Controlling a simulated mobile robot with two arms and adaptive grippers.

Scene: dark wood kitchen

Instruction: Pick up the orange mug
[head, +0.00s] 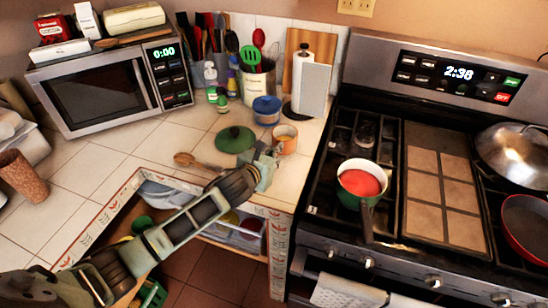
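The orange mug (286,137) stands upright on the tiled counter, close to the counter's right end by the stove. My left gripper (274,154) is at the near side of the mug, over the counter. It overlaps the mug's lower left edge in the picture. The fingers are small and partly hidden by the gripper's own body, so I cannot tell whether they are apart or touch the mug. My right gripper is not in view.
A blue lidded pot (267,111) stands just behind the mug. A green lid (235,139) and a wooden spoon (191,161) lie to its left. A paper towel holder (314,88) stands behind it. The stove (320,190) is to the right.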

